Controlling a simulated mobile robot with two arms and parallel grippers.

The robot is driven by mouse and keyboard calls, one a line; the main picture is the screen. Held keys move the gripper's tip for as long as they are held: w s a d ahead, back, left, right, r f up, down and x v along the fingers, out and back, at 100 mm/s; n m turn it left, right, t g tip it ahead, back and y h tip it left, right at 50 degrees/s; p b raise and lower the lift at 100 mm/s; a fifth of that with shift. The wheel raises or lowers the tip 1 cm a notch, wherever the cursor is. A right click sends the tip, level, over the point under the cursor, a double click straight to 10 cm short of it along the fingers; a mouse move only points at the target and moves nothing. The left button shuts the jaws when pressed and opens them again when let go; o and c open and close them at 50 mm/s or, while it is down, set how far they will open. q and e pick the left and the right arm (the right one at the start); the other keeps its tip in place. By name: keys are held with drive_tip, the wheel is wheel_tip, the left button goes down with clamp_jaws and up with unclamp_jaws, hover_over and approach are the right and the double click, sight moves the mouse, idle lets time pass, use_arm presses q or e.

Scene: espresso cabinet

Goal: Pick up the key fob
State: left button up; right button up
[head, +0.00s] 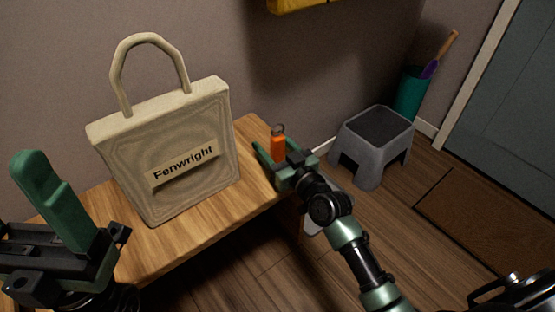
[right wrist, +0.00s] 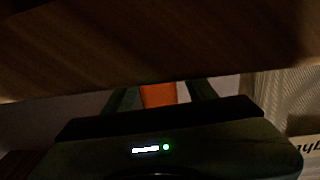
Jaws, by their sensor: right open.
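The key fob (head: 278,143) is a small orange tag with a metal ring at its top, at the right end of the wooden bench. My right gripper (head: 283,157) is open, with its green fingers on either side of the fob. In the right wrist view the orange fob (right wrist: 158,95) shows between the two green fingers (right wrist: 162,97); its lower part in that picture is hidden by the gripper body. Whether the fingers touch it I cannot tell. My left gripper (head: 60,215) is at the left, with one large green finger clear; its opening is not clear.
A beige bag (head: 185,125) labelled Fenwright stands on the bench (head: 190,228), left of the fob. A grey step stool (head: 372,145) and a teal bin (head: 410,95) stand on the floor to the right. A brown mat (head: 480,220) lies before the door (head: 510,100).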

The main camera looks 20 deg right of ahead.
drive_tip(key=shift+w, duration=0.1)
clamp_jaws()
drive_tip(key=shift+r, duration=0.2)
